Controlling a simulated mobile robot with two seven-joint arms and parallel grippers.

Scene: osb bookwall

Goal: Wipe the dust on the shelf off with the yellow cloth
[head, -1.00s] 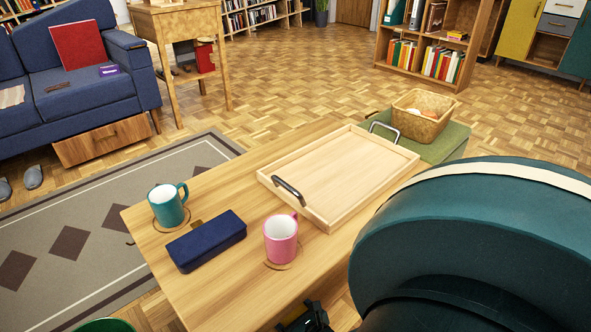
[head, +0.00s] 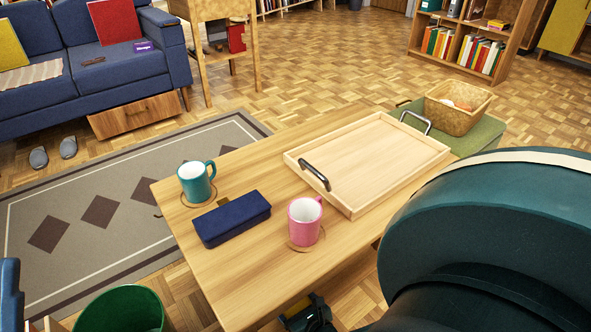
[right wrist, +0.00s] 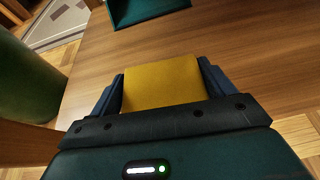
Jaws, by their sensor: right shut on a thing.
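The yellow cloth (right wrist: 160,88) is in the right wrist view, shut between the two fingers of my right gripper (right wrist: 162,74). A brown wooden surface (right wrist: 235,45) lies beyond and under the cloth; it may be the shelf. I cannot make out dust on it, and I cannot tell whether the cloth touches it. My left gripper is in neither view.
The coffee table holds a tray (head: 357,208), a teal mug (head: 193,186), a blue case (head: 232,220) and a pink mug (head: 304,222). A green bin (head: 122,312) stands at its near left. A teal object (right wrist: 148,10) lies ahead on the wooden surface.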

